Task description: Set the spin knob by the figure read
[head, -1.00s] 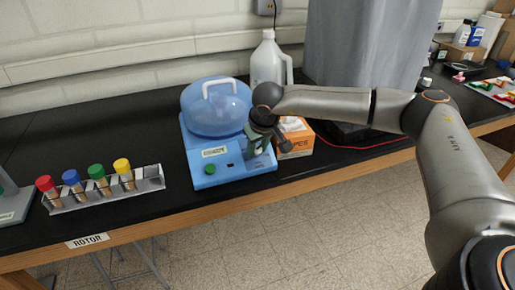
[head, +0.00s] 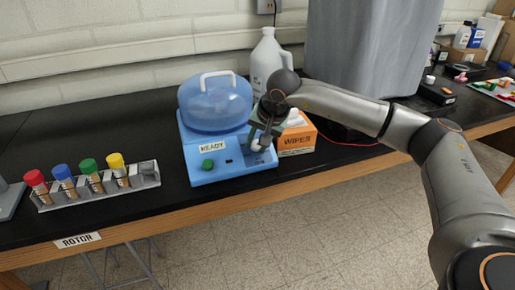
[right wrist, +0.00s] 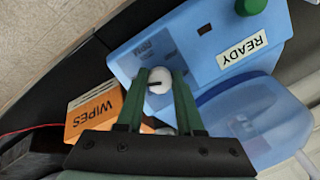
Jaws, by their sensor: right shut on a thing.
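The blue spin machine (head: 205,172) with a domed translucent lid (head: 215,105) and white handle stands on the black bench. Its front carries a green button (head: 208,164) and a READY label (head: 212,146). In the right wrist view, the round white knob (right wrist: 159,84) with a dark pointer line sits on a darker panel patch; marks beside it are too blurred to read. My right gripper (head: 260,145) is shut on the knob, its green fingers (right wrist: 160,76) at either side. My left gripper is out of view.
An orange WIPES box (head: 297,139) stands close to the right of my gripper. A white jug (head: 266,62) is behind. A rack (head: 95,190) with several coloured-cap tubes is at left, above the ROTOR label (head: 78,240). The bench front is clear.

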